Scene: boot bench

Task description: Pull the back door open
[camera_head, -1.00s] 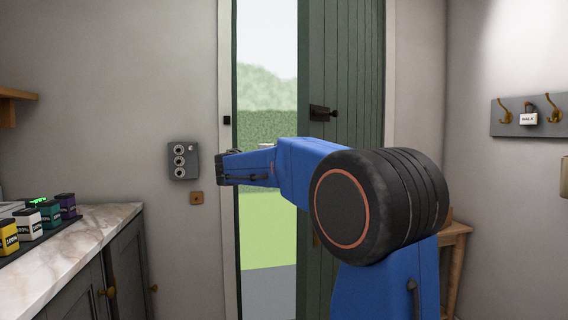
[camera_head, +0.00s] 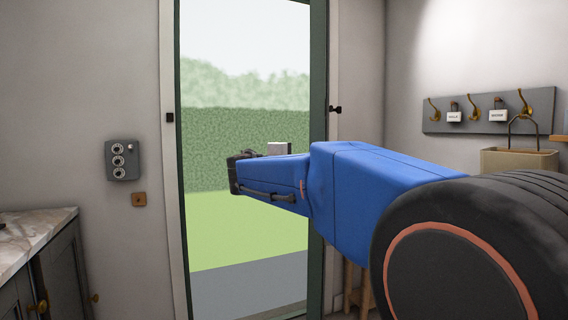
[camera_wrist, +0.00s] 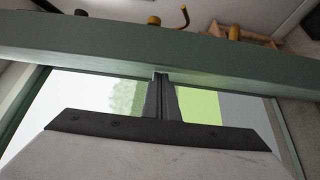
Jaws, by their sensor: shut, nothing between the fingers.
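The green back door (camera_head: 318,60) stands wide open and shows almost edge-on in the head view, at the right of the doorway. Its dark handle (camera_head: 335,109) sticks out to the right of that edge. In the wrist view the door's green edge (camera_wrist: 80,38) crosses the top as a broad band. My gripper (camera_wrist: 161,76) is shut and empty, its fingertips at or very near this edge; I cannot tell if they touch. In the head view my blue arm hides the fingers.
The doorway opens onto grey paving (camera_head: 245,290), lawn (camera_head: 240,232) and a hedge (camera_head: 230,140). At right are a hook rail (camera_head: 540,108) with tags and a beige basket (camera_head: 520,160).

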